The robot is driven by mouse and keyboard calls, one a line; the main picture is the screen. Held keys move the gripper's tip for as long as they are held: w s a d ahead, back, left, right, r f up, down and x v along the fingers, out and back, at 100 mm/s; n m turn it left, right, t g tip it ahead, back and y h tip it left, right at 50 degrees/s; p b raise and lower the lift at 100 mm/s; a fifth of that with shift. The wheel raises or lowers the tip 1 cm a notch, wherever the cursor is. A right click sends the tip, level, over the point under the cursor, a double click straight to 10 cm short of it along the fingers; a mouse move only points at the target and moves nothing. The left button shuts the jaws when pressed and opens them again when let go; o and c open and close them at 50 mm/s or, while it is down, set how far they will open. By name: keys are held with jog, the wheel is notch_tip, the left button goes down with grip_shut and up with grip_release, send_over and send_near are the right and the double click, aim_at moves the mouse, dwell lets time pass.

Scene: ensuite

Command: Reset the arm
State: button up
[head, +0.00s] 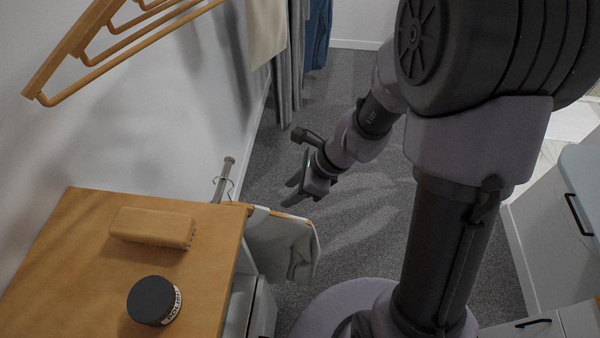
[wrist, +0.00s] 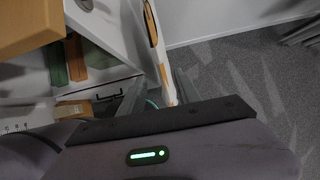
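My gripper (head: 297,190) hangs over the carpet, just above and right of a grey garment. A wooden hanger edge (wrist: 154,42) shows beyond the fingers. In the head view, the grey garment (head: 275,245) hangs on a wooden hanger (head: 285,215) beside the wooden cabinet top. My arm is bent, reaching down and forward from my column.
The wooden cabinet top (head: 75,245) carries a brush (head: 152,228) and a dark-lidded jar (head: 154,300). Wooden hangers (head: 115,45) hang at upper left, with clothes (head: 285,50) behind. A cabinet with a black handle (head: 578,214) stands at right. Carpet (head: 365,225) around my gripper is clear.

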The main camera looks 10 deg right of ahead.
jog(key=w+p+v, duration=0.1)
jog(key=v, duration=0.4)
jog(key=s+f+n+t+h+b, duration=0.1)
jog(key=s+f+n+h+b, duration=0.1)
jog(key=s+n+b, duration=0.5)
jog(key=s+f+n+t+h+b, duration=0.1)
jog(key=s+f+n+t+b, duration=0.1)
jog(key=s+n+b, duration=0.4)
jog(key=n+b, duration=0.4)
jog(key=b, duration=0.5)
jog(key=shift+s+f+n+h, duration=0.35)
jog(key=shift+s+n+h, duration=0.05)
jog(key=shift+d, duration=0.1)
